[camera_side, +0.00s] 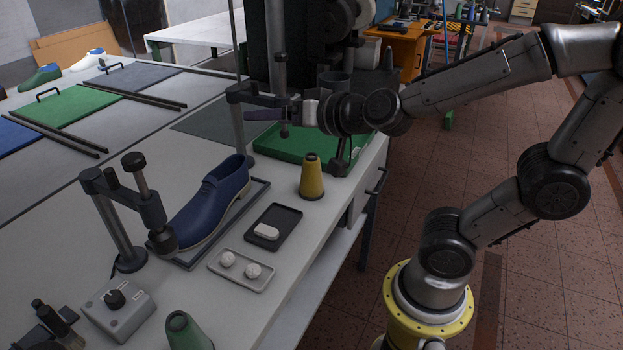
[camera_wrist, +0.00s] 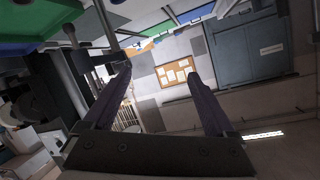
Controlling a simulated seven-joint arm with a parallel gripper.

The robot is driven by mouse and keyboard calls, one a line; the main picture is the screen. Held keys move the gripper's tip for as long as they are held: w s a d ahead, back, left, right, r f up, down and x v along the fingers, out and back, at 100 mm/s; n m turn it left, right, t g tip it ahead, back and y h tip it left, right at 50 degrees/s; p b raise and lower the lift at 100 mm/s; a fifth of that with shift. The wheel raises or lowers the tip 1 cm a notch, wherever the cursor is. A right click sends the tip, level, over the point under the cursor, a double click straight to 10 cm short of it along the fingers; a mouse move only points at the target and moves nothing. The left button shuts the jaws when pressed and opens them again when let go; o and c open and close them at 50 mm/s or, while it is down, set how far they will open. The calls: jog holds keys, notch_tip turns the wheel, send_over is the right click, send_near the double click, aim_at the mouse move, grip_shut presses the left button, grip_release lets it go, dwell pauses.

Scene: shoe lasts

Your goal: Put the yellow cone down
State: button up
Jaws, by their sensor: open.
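The yellow cone (camera_side: 312,180) stands upright on the pale worktable near its right edge, in front of the green tray, with its dark top uncovered. My gripper (camera_wrist: 160,72) is open and empty in the wrist view, its two fingers well apart with only the far wall of the room between them. In the side view my gripper is above and beyond the cone, clear of it, and points to the left. The cone is not visible in the wrist view.
A blue shoe (camera_side: 208,205) lies on a dark tray beside a clamp stand (camera_side: 115,225). A black tray (camera_side: 285,218), a grey tray (camera_side: 238,283) and a green cone (camera_side: 187,332) stand nearer. A green tray (camera_side: 268,149) and another stand (camera_side: 237,125) are near my gripper.

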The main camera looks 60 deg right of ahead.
jog(key=d+f+m+g+h, duration=0.3)
jog(key=d+f+m+h, duration=0.1)
jog(key=d+f+h, duration=0.25)
jog(key=g+h, duration=0.2)
jog(key=g, duration=0.1)
send_near(311, 175)
notch_tip(311, 175, up, 3)
jog(key=d, duration=0.2)
jog(key=x, duration=1.4)
jog(key=shift+w+a, duration=0.2)
jog(key=shift+w, duration=0.05)
jog(key=shift+c, duration=0.2)
grip_shut()
